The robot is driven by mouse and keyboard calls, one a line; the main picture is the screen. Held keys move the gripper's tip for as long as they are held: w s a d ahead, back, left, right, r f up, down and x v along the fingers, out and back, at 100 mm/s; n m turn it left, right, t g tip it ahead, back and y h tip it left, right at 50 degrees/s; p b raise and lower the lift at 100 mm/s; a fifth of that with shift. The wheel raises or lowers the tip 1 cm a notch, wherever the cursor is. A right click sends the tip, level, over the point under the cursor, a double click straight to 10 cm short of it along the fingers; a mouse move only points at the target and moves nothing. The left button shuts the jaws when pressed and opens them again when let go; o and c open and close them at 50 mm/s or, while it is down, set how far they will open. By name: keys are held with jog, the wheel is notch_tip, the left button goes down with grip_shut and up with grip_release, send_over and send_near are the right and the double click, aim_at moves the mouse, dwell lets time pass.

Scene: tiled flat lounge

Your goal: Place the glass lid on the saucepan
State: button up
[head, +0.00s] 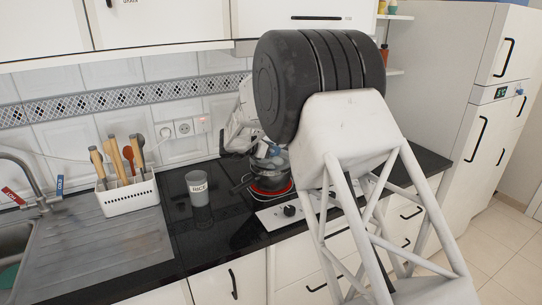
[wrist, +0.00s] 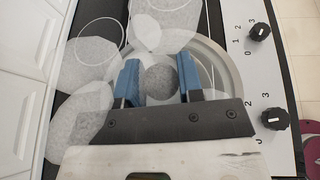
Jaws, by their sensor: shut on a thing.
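The saucepan (head: 268,183), dark, stands on a burner with a red glow, left of my arm in the head view. Its dark handle points left. My gripper (wrist: 160,83) has two blue fingers, shut on the round grey knob of the glass lid (wrist: 160,81). The clear lid spreads around the knob, with pale reflections and a curved rim in the wrist view. In the head view my gripper (head: 269,152) is just above the saucepan, partly hidden by my arm. I cannot tell whether the lid touches the saucepan's rim.
A grey canister labelled RICE (head: 198,189) stands on the dark counter left of the hob. A white utensil basket (head: 128,194) stands by the sink. Hob knobs (head: 290,210) line the front panel. A tiled wall (head: 125,72) is behind.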

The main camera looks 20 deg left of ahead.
jog(key=shift+w+a, duration=0.5)
jog(key=shift+w, duration=0.4)
jog(key=shift+f, duration=0.1)
jog(key=shift+f, duration=1.7)
jog(key=shift+f, duration=0.1)
jog(key=o, duration=1.1)
jog(key=shift+v, duration=6.1)
